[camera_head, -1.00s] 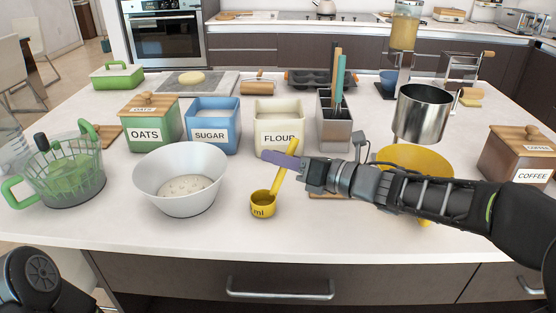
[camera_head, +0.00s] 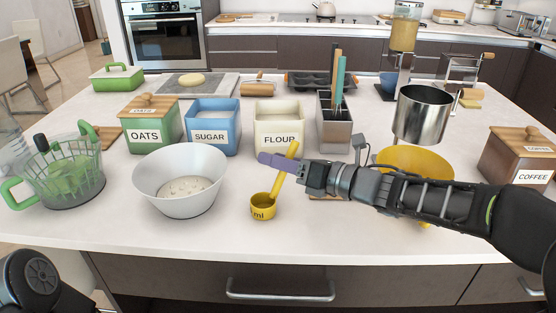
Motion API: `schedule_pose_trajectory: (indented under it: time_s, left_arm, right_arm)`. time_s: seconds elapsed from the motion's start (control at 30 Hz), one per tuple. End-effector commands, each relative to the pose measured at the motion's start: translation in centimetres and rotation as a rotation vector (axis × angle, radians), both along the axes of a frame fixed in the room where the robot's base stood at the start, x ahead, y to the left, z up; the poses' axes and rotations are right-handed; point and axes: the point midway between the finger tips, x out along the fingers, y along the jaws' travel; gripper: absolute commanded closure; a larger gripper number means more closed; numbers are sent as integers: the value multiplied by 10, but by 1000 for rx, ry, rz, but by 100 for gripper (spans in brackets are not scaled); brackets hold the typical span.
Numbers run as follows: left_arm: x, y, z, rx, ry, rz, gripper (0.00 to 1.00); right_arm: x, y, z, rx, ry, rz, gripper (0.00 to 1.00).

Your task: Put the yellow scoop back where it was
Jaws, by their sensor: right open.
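The yellow scoop (camera_head: 264,205) is a measuring cup marked "ml". Its cup is at counter level, right of the white bowl, and its handle (camera_head: 285,172) slants up to the right. My right gripper (camera_head: 272,161) reaches in from the right, with its purple finger at the upper part of the handle. The right gripper is open; I cannot tell whether it touches the handle. The white bowl (camera_head: 180,180) holds some pale powder. My left gripper is not in view; only part of my left arm shows at the lower left.
Oats (camera_head: 150,122), sugar (camera_head: 211,125) and flour (camera_head: 279,127) canisters stand behind the bowl. A utensil holder (camera_head: 336,125) is right of the flour. A yellow bowl (camera_head: 425,160) is partly behind my right arm. A green spinner (camera_head: 65,175) stands left. Front counter is clear.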

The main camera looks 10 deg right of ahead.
Motion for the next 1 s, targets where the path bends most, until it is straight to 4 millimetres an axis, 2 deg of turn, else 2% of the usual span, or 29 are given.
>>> schedule_pose_trajectory:
  time_s: [0.1, 0.23, 0.7, 1.0]
  left_arm:
    - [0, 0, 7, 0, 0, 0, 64]
    - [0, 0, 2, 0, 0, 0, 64]
    - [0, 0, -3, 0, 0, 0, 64]
    - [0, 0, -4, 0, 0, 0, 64]
  right_arm:
    - [0, 0, 5, 1, 1, 0, 60]
    - [-11, -13, 4, -2, -2, -3, 60]
    - [-76, -76, 11, 0, -1, -3, 60]
    - [-86, -85, 11, 1, 1, 0, 60]
